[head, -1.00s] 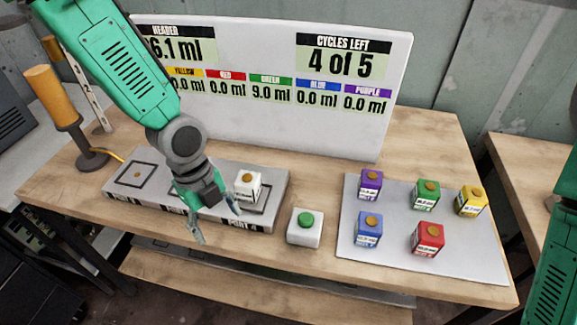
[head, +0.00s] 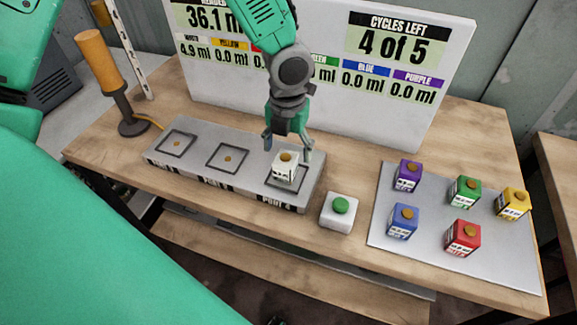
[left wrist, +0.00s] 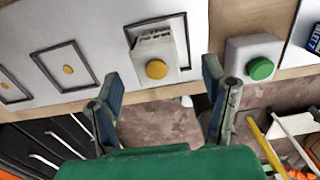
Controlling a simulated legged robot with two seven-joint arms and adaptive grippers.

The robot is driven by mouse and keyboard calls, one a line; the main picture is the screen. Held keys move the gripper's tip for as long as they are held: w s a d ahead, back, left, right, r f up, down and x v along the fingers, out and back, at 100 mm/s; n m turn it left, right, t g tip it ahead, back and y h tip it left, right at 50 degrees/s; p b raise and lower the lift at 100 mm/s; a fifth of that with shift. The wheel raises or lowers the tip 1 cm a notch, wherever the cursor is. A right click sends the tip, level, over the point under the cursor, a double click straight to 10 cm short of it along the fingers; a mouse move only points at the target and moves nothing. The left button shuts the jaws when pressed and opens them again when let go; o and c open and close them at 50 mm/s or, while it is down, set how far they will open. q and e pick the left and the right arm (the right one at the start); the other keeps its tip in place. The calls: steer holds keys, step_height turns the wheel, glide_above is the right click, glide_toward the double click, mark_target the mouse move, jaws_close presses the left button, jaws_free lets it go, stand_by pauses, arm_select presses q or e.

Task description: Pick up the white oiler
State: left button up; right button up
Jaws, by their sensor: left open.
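The white oiler (head: 286,167) is a small white box with an orange-brown round cap. It stands upright in the right-hand marked square of the grey platform (head: 225,179). My left gripper (head: 288,148) is open just behind and above it in the head view, with its fingers spread to either side. In the left wrist view the oiler (left wrist: 158,58) shows ahead of the open fingers (left wrist: 160,97), between their lines and apart from them. My right gripper is not in view.
A white box with a green button (head: 340,210) stands right of the platform. A grey mat (head: 432,246) holds several coloured oilers. An orange cylinder lamp (head: 99,62) stands at the left. A display board (head: 440,110) rises behind. The platform's other two squares are empty.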

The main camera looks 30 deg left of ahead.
mark_target(286, 158)
arm_select(q)
steer(key=shift+s+a+f, duration=0.1)
steer(key=shift+a+f, duration=0.1)
steer(key=shift+f, duration=0.2)
steer(key=f, duration=0.3)
steer(key=shift+a+f, duration=0.25)
steer(key=shift+f, duration=0.15)
steer(key=shift+d+f, duration=0.2)
steer(key=shift+f, duration=0.2)
steer(key=shift+d+r, duration=0.1)
steer(key=shift+d, duration=0.05)
steer(key=c, duration=1.3)
steer(key=shift+s, duration=0.1)
